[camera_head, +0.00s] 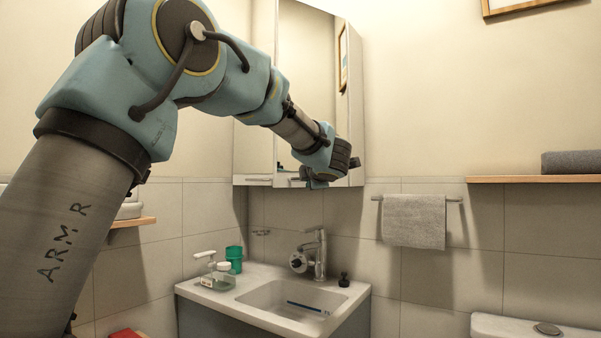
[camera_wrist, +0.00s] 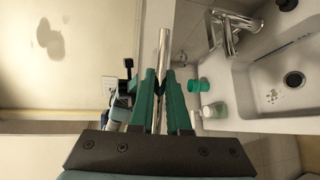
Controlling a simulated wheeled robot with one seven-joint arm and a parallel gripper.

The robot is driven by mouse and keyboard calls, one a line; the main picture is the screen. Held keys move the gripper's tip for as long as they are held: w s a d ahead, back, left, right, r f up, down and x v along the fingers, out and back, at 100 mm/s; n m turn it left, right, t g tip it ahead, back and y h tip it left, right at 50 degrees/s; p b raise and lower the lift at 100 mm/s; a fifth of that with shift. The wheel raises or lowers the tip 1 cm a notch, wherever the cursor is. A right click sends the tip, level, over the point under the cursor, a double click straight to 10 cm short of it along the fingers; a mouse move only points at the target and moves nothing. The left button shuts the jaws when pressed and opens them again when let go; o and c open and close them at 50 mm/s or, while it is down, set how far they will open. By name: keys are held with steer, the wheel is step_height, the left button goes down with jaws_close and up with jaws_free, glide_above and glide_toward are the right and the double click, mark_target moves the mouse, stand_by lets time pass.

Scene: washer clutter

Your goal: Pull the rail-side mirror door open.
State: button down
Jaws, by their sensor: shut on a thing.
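The mirror cabinet (camera_head: 253,150) hangs on the wall above the sink. Its right-hand mirror door (camera_head: 310,60), on the towel-rail side, reflects a picture frame. My gripper (camera_head: 317,181) is at the lower part of this door; the wrist hides part of it and the contact. In the wrist view, my gripper's green fingers (camera_wrist: 162,74) are closed on a slim shiny metal bar (camera_wrist: 164,45), which looks like the door's handle. I cannot clearly tell how far the door stands from the cabinet.
Below is a sink (camera_head: 270,297) with a faucet (camera_head: 319,252), a soap bottle (camera_head: 219,277) and a green cup (camera_head: 234,259). A grey towel (camera_head: 414,221) hangs on the rail at right. A wooden shelf (camera_head: 540,179) holds a rolled towel (camera_head: 573,162).

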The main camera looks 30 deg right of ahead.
steer(key=shift+s+d+n+t+y+p, duration=0.15)
steer(key=shift+s+d+n+y+p, duration=0.2)
steer(key=shift+s+n+y+p, duration=0.25)
steer(key=shift+s+d+n+t+y+p, duration=0.1)
steer(key=shift+s+d+n+y+p, duration=0.25)
steer(key=shift+s+y, duration=0.4)
steer(key=shift+s+d+n+t+y+p, duration=0.15)
steer(key=shift+s+d+n+y+p, duration=0.25)
steer(key=shift+s, duration=0.45)
steer(key=c, duration=0.9)
jaws_free()
steer(key=shift+a, duration=0.1)
steer(key=shift+y, duration=0.25)
steer(key=s, duration=0.3)
steer(key=s+r+b, duration=0.1)
steer(key=s, duration=0.3)
steer(key=s+a+r+b, duration=0.1)
steer(key=s, duration=0.2)
steer(key=shift+s, duration=0.25)
